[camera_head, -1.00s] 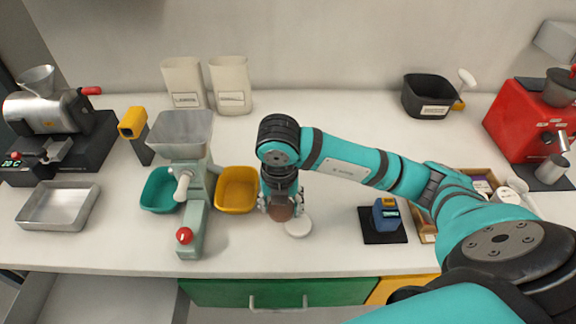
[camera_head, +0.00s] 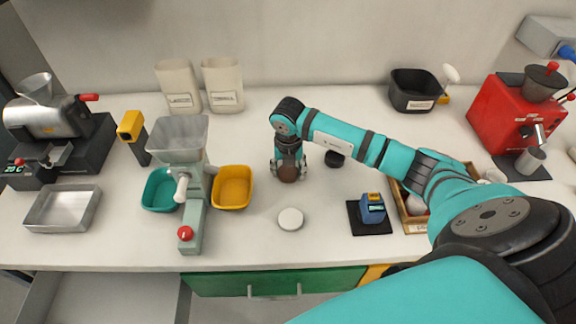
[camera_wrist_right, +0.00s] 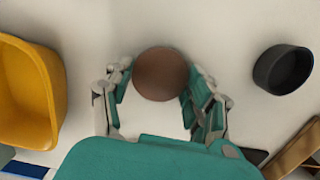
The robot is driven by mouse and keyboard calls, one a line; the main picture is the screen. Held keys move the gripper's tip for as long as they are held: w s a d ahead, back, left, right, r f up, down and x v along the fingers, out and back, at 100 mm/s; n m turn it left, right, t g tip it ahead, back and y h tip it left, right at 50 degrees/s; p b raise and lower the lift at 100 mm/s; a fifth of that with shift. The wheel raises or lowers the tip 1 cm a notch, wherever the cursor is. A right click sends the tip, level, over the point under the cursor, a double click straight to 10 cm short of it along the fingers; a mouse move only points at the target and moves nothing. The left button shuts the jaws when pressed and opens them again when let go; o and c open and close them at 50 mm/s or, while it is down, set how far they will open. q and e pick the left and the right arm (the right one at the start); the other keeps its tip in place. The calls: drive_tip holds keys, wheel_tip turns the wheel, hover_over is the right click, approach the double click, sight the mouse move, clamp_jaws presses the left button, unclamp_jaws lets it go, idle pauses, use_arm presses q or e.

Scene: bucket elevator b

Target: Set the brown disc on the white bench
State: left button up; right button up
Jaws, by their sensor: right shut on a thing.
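The brown disc (camera_wrist_right: 161,74) sits between the fingers of my right gripper (camera_wrist_right: 160,90) in the right wrist view. In the head view the disc (camera_head: 288,173) shows below my right gripper (camera_head: 289,168), which is shut on it, over the middle of the white bench (camera_head: 330,240). I cannot tell whether the disc touches the bench top. My left gripper is not in view.
A white disc (camera_head: 290,219) lies in front of the gripper. A yellow bin (camera_head: 232,188) is to its left, beside the green mill (camera_head: 192,215). A black cup (camera_head: 334,159) is to its right, and a blue device (camera_head: 372,208) stands nearer. Bench around the white disc is clear.

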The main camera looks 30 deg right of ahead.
sight(288, 177)
drive_tip(key=shift+f, duration=0.2)
drive_tip(key=o, duration=1.2)
drive_tip(key=shift+r, duration=0.15)
drive_tip(key=shift+r, duration=0.2)
drive_tip(key=r, duration=0.4)
drive_tip(key=s+r+b, duration=0.1)
drive_tip(key=r, duration=0.2)
drive_tip(key=r+b, duration=0.1)
drive_tip(key=r, duration=0.3)
drive_tip(key=shift+s+a+r, duration=0.2)
drive_tip(key=shift+a+r, duration=0.1)
drive_tip(key=shift+a, duration=0.1)
